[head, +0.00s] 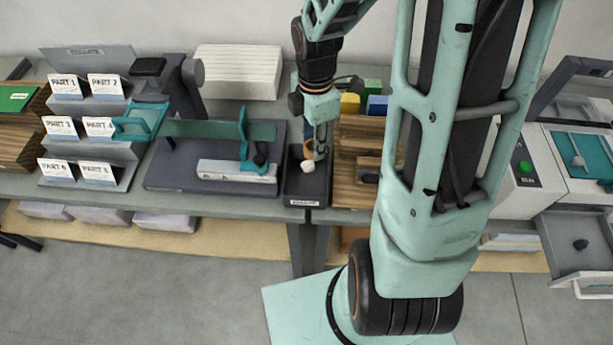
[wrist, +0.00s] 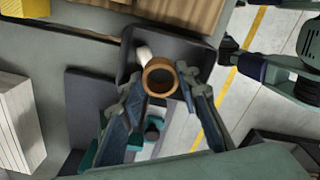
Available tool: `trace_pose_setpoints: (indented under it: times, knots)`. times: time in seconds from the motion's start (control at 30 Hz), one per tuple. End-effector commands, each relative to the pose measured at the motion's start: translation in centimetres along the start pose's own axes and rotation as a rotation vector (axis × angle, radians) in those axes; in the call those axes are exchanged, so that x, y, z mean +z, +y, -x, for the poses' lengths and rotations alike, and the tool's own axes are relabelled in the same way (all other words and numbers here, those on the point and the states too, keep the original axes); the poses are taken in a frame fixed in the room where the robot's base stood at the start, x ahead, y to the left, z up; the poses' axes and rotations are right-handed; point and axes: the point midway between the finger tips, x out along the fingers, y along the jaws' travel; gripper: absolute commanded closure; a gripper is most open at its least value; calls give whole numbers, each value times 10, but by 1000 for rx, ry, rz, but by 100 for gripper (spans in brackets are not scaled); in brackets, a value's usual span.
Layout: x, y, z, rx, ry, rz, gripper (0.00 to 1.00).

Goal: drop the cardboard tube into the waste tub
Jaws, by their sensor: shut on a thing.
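The cardboard tube (wrist: 148,68) is a brown ring seen end-on in the wrist view, with a dark hollow middle. My gripper (wrist: 160,88) is shut on it, one finger on each side. The dark waste tub (wrist: 203,62) lies beneath and around the tube in that view. In the head view the tub (head: 304,192) stands at the bench's front edge with a label on its front. My gripper (head: 316,152) points down over it there. A small white thing (wrist: 143,53) shows beside the tube, apparently in the tub. The gap between tube and tub floor is unclear.
A dark grey board with a teal-and-white device (head: 235,170) stands left of the tub. A white stack (head: 238,72) is at the back.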

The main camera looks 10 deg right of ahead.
Motion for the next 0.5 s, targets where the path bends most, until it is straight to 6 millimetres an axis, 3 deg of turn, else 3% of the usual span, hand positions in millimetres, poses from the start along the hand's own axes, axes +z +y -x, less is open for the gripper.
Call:
trace_pose_setpoints:
  times: [0.5]
  knots:
    - [0, 0, -55, -1, 0, 0, 80]
